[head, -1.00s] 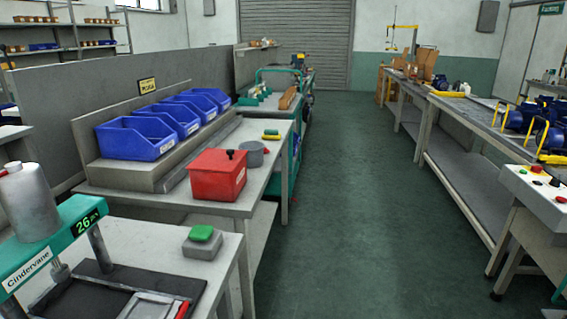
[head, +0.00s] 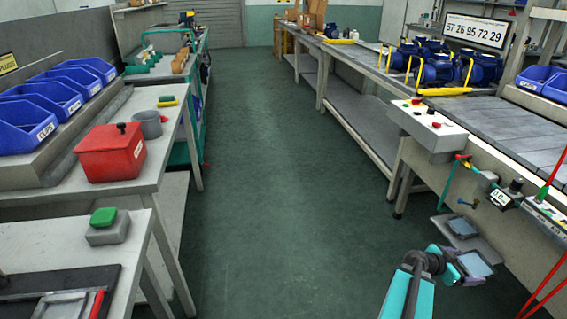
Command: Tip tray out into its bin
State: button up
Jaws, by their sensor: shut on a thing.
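My gripper (head: 458,268) is at the lower right of the head view, at the end of my teal and dark grey arm. It is shut on a small grey tray (head: 476,264) with a pale blue-grey inside; the grip itself is small and partly hidden. A similar grey, shallow piece (head: 461,227) shows just behind it, below the right bench; I cannot tell whether the two are joined. Several blue bins (head: 42,108) stand in a row on the left bench. Another blue bin (head: 541,77) is at the right edge. Which bin belongs to the tray is not shown.
A red box (head: 110,155), a grey cup (head: 148,124) and a green-topped button box (head: 107,228) are on the left tables. A control box (head: 427,124) and blue pumps (head: 437,68) are on the right bench. Red poles (head: 548,278) stand near the lower right. The aisle floor (head: 270,190) is clear.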

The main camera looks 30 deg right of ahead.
jog(key=w+a+r+n+t+y+p, duration=0.1)
jog(key=w+a+r+n+t+p, duration=0.4)
jog(key=w+a+r, duration=0.6)
jog(key=w+a+r+n+t+p, duration=0.2)
jog(key=w+a+r+p, duration=0.4)
jog(key=w+r, duration=0.65)
jog(key=w+a+r+n+t+y+p, duration=0.1)
jog(key=w+a+r+n+t+p, duration=0.45)
jog(key=w, duration=0.95)
jog(key=w+a+r+n+t+y+p, duration=0.1)
jog(key=w+a+r+n+y+p, duration=0.15)
jog(key=w+a+r+p, duration=0.55)
jog(key=w+a+r+n+t+y+p, duration=0.1)
jog(key=w+a+r+t+y+p, duration=0.2)
jog(key=a+r, duration=0.95)
jog(key=w+a+r+n+y+p, duration=0.2)
jog(key=a+r, duration=0.6)
jog(key=a, duration=0.3)
jog(key=w+a+r+n+y+p, duration=0.2)
jog(key=a+r+y+p, duration=0.1)
jog(key=a+r, duration=0.5)
jog(key=a, duration=0.3)
jog(key=shift+w+a+n+y+p, duration=0.2)
jog(key=shift+w+n+y+p, duration=0.1)
jog(key=shift+w+n+y, duration=0.1)
jog(key=shift+r, duration=0.1)
